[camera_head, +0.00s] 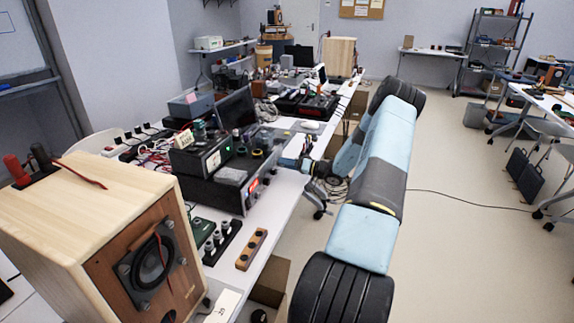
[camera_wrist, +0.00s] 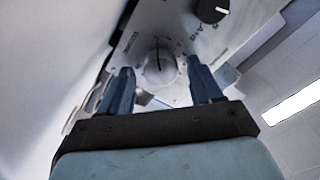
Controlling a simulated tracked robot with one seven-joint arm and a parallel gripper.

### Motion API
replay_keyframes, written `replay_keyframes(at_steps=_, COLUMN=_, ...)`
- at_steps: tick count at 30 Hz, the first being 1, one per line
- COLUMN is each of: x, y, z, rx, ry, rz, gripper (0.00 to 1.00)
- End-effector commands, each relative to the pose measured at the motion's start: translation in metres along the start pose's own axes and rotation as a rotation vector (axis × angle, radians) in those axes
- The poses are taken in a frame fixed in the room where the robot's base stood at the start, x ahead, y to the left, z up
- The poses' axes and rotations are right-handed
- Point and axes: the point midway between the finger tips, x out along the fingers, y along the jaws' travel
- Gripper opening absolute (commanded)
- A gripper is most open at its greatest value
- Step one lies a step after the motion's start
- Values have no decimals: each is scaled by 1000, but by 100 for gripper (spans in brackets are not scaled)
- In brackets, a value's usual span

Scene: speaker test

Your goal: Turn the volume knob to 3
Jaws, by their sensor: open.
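In the wrist view, a round silver knob (camera_wrist: 160,65) with a dark pointer line sits on a pale panel (camera_wrist: 185,33). The pointer runs towards the top of the picture. Marks ring the knob, but I cannot read their numbers clearly. My gripper (camera_wrist: 161,72) is open, with one blue finger on each side of the knob. I cannot tell whether either finger touches it. In the head view, my gripper (camera_head: 303,166) is at the bench edge, beside the equipment; the knob cannot be made out there.
A black knob (camera_wrist: 210,10) is on the same panel, up and right of the silver one. In the head view, a wooden speaker (camera_head: 95,225) stands near left, and electronics crowd the white bench (camera_head: 282,208). The floor (camera_head: 450,180) to the right is mostly clear.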

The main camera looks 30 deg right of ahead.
Motion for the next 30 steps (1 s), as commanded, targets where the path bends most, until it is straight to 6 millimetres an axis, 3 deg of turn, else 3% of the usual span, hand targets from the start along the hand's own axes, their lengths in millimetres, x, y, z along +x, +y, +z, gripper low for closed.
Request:
replay_keyframes(at_steps=9, x=2, y=0, z=0, rx=0, ry=0, rz=0, gripper=64)
replay_keyframes(at_steps=27, x=2, y=1, z=0, rx=0, ry=1, rz=2, gripper=9)
replay_keyframes(at_steps=30, x=2, y=1, z=0, rx=2, ry=1, rz=2, gripper=9)
